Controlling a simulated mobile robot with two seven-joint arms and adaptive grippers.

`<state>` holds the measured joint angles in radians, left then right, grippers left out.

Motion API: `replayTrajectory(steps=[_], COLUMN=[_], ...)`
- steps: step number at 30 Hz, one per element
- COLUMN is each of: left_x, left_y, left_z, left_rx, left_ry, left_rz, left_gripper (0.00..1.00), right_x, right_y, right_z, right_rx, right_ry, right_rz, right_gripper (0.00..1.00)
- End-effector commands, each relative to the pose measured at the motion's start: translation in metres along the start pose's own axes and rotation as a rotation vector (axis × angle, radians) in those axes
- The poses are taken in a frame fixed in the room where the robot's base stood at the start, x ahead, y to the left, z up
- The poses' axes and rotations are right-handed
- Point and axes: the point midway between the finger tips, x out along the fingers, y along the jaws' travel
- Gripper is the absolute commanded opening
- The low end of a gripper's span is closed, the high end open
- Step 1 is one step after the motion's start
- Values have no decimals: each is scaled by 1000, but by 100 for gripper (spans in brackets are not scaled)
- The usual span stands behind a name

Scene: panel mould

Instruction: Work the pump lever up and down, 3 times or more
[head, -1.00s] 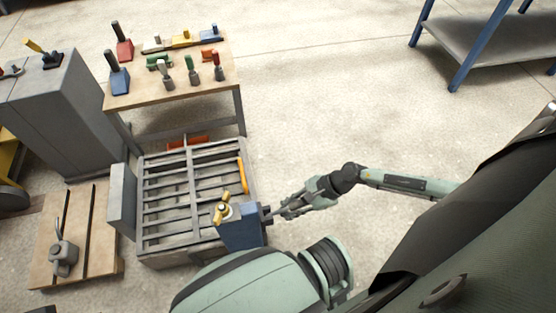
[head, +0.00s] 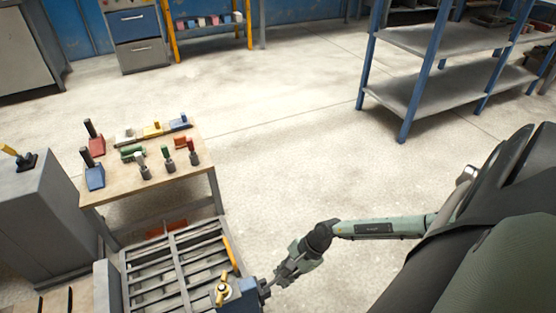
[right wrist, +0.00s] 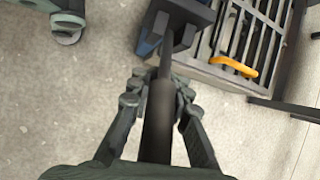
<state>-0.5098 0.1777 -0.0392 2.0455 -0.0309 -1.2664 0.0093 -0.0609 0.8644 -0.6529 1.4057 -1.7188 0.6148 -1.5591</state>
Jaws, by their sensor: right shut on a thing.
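The pump is a blue block (head: 241,297) with a yellow fitting (head: 222,290) on it, at the near right corner of the slatted grey mould (head: 128,270). The pump's blue body (right wrist: 146,46) also shows in the right wrist view. Its lever (right wrist: 157,125) is a dark rod with a thicker black grip, pointing out from the pump toward my wrist. My right gripper (head: 280,277) is shut on the lever, with fingers on both sides of it in the right wrist view (right wrist: 160,98). My left gripper is not in view.
A wooden-topped table (head: 125,185) with several coloured clamps and handles stands behind the mould. A grey cabinet (head: 38,215) stands at the left. A blue-framed shelf (head: 400,85) is at the back right. Floor right of the mould is clear.

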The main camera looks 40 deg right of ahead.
Motion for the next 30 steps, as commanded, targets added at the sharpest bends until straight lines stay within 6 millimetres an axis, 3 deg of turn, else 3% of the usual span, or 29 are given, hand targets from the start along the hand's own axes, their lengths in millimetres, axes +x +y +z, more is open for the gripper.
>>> replayTrajectory(steps=[13,14,20,30], left_x=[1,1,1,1], left_y=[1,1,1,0], left_z=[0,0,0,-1], left_rx=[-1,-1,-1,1], left_ry=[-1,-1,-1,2], left_rz=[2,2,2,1], left_gripper=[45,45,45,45], right_x=[-1,-1,-1,-4], right_y=[0,0,0,0], right_z=[-1,-1,-1,-2], right_rx=[-2,-2,-2,-2], right_ry=[4,4,4,4], right_rz=[1,1,1,1], right_gripper=[0,17,41,41])
